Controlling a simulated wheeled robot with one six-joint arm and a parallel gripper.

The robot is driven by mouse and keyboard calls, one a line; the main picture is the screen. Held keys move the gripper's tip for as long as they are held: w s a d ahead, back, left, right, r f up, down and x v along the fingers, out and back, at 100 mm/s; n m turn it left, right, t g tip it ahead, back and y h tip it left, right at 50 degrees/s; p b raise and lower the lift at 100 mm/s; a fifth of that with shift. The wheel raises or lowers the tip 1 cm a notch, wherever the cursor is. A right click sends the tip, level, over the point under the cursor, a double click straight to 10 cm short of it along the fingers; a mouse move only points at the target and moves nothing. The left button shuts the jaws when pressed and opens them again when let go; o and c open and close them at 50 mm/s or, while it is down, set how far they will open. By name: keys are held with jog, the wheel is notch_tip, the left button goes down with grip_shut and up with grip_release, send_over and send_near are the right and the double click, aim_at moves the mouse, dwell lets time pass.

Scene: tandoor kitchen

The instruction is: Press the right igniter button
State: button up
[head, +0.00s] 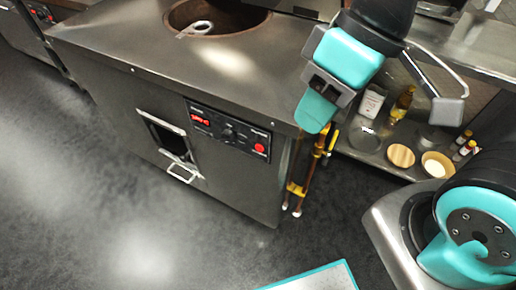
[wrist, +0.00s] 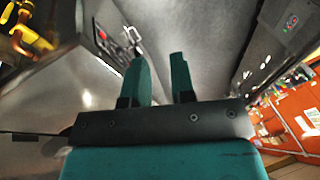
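A steel tandoor counter (head: 110,50) with a round opening stands in the middle of the head view. Its front has a black control panel (head: 228,130) with a red lit display (head: 201,119), dark knobs and a round red button (head: 259,148) at the right end. My gripper (head: 314,112) is in the air above and to the right of that button, apart from the panel, pointing down. In the wrist view its two teal fingers (wrist: 158,58) are apart with nothing between them. A dark panel with a red light (wrist: 103,36) shows beyond the left finger, blurred.
Yellow-and-copper pipes (head: 303,175) run down beside the counter's right side. A shelf at right holds a bottle (head: 402,104), bowls (head: 437,165) and jars. A door with a handle (head: 182,172) is below the panel. The floor (head: 100,210) in front is clear.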

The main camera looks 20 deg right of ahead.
grip_shut()
dwell(1.4)
